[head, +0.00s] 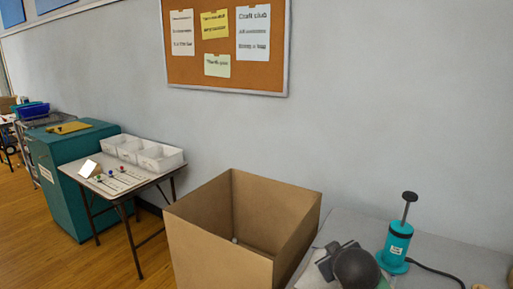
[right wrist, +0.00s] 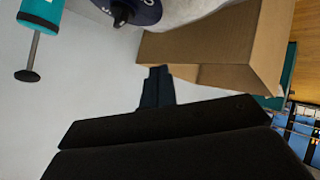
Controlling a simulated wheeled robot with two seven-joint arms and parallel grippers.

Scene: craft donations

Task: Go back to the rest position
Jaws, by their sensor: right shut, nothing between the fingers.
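My right gripper (right wrist: 157,72) shows in the right wrist view as two dark fingers side by side, shut and empty. Its dark body fills the lower part of that view. In the head view dark parts low at the right, near the cardboard box (head: 191,240), look like my right arm and gripper, but their outline is hard to read. The box is open-topped and also shows in the right wrist view (right wrist: 215,38). My left gripper is not in view.
A teal pump-like tool (head: 398,240) with a cord stands on the grey table (head: 440,272), right of the box. At left are a small folding table (head: 140,180) with white bins (head: 160,158) and a teal cabinet (head: 60,200). A corkboard (head: 190,70) hangs behind.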

